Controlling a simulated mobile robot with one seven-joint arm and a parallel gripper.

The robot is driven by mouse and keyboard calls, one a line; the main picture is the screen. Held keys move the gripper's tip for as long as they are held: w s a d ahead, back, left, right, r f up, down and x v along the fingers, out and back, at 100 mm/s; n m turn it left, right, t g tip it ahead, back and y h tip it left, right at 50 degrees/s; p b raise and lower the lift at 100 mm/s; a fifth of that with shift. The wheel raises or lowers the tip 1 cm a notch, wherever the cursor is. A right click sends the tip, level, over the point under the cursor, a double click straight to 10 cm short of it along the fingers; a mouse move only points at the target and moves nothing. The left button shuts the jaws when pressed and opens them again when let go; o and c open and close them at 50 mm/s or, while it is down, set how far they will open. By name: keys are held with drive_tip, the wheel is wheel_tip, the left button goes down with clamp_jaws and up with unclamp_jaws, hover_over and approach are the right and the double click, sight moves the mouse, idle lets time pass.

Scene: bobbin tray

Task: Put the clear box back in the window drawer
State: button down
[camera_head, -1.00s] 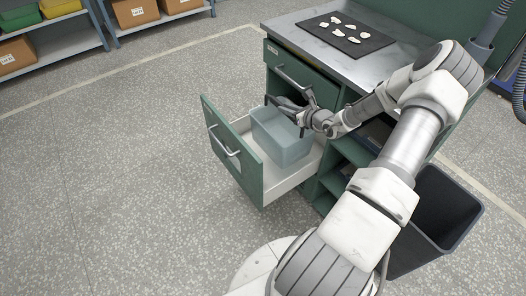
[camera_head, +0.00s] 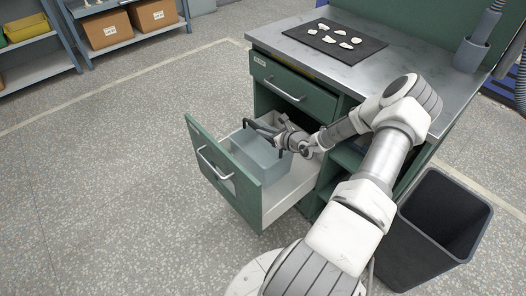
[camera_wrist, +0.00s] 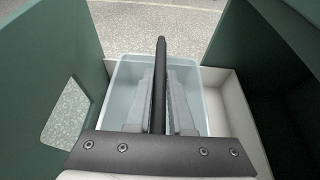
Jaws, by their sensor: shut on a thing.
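The clear box (camera_head: 257,158), a pale bluish see-through tub, is inside the open window drawer (camera_head: 242,203), low between its walls. The drawer has a green front with a bar handle and a cut-out window. My gripper (camera_head: 264,138) reaches over the box from the right and is shut on it near its top. In the wrist view the box (camera_wrist: 118,88) lies under my gripper (camera_wrist: 160,100), beside the drawer's pale inner wall (camera_wrist: 232,105). The green front with its window hole is on the left. Whether the box touches the drawer floor is hidden.
A shut green drawer (camera_head: 295,90) sits above, in the bench with a metal top (camera_head: 385,75). A dark mat (camera_head: 334,39) with several pale pieces lies on top. A black bin (camera_head: 435,230) stands at the right. The floor at the left is clear.

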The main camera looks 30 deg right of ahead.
drive_tip(key=shift+f+b, duration=0.8)
drive_tip(key=shift+f, duration=1.85)
drive_tip(key=shift+f, duration=0.15)
drive_tip(key=c, duration=0.8)
unclamp_jaws()
drive_tip(key=p+v, duration=0.3)
drive_tip(key=v, duration=0.9)
drive_tip(key=shift+p, duration=0.3)
